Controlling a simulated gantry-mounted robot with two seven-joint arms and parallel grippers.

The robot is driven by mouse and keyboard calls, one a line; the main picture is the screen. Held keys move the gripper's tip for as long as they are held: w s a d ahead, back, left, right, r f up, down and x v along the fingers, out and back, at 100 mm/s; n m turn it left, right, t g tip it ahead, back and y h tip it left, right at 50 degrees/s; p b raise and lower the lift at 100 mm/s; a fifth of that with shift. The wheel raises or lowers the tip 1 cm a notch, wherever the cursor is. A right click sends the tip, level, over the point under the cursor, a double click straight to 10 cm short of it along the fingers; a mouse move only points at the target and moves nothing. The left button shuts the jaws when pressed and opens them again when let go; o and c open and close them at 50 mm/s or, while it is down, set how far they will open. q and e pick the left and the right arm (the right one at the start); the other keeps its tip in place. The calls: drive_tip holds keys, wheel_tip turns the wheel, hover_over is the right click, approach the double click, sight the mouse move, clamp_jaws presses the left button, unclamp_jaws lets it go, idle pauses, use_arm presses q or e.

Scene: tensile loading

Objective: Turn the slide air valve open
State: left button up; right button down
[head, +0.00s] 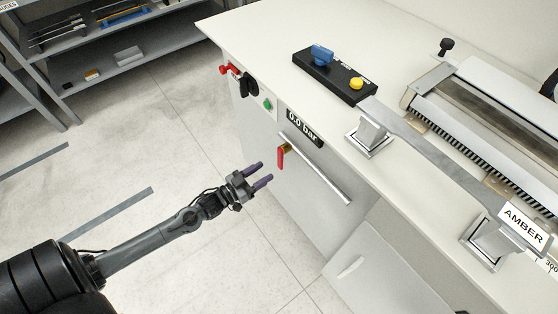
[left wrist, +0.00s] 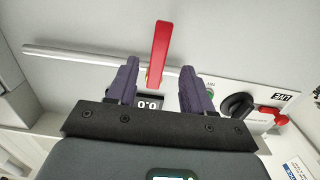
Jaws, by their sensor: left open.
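The slide air valve has a red lever handle (head: 281,157) on a brass-coloured body, on the cabinet front below the 0.0 bar display (head: 304,128). In the left wrist view the red lever (left wrist: 160,50) stands between and beyond the fingertips, with the display (left wrist: 148,104) partly hidden behind the gripper. My left gripper (head: 263,174) is open and empty, in front of the cabinet and just left of the lever, seemingly apart from it. It also shows in the left wrist view (left wrist: 158,72). My right gripper is not in view.
A long metal rail (head: 315,170) runs beside the valve on the cabinet front. A black knob (head: 249,84), a red knob (head: 226,69) and a green button (head: 267,104) sit further left. The bench top carries a black control box (head: 325,80) and a metal strip marked AMBER. The floor at left is clear.

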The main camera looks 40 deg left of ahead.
sight(279, 162)
use_arm(q)
drive_tip(key=w+b, duration=0.1)
drive_tip(key=w, duration=0.1)
drive_tip(key=w+d, duration=0.1)
drive_tip(key=w, duration=0.2)
drive_tip(key=w+b, duration=0.1)
drive_tip(key=w, duration=0.2)
drive_tip(key=shift+d+b, duration=0.35)
drive_tip(key=shift+c, duration=0.5)
clamp_jaws()
